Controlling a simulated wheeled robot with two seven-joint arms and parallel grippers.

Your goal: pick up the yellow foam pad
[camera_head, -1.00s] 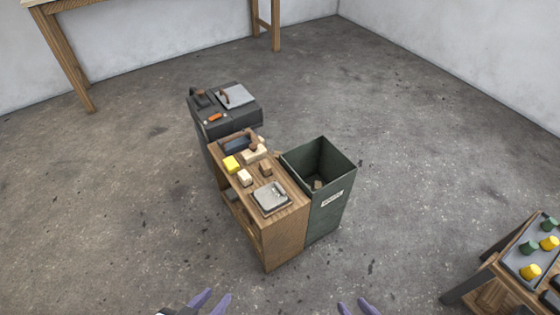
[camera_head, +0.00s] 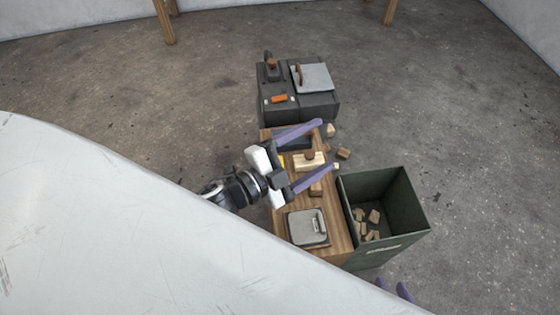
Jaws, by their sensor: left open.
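The yellow foam pad (camera_head: 282,161) lies on the wooden stand (camera_head: 340,232). Only a thin sliver of it shows; my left gripper hides the rest. My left gripper (camera_head: 326,145) is open over the stand, its two purple fingers spread and pointing right. No object is visibly held between them, and its height above the pad cannot be judged. Of my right gripper (camera_head: 395,290), only two purple fingertips show, apart, at the bottom edge below the dark green bin.
A wooden block (camera_head: 307,163) and a grey square item (camera_head: 308,228) sit on the stand. A dark green bin (camera_head: 408,205) with wood scraps stands to its right. A dark cabinet (camera_head: 300,108) stands behind. A large pale surface hides the lower left.

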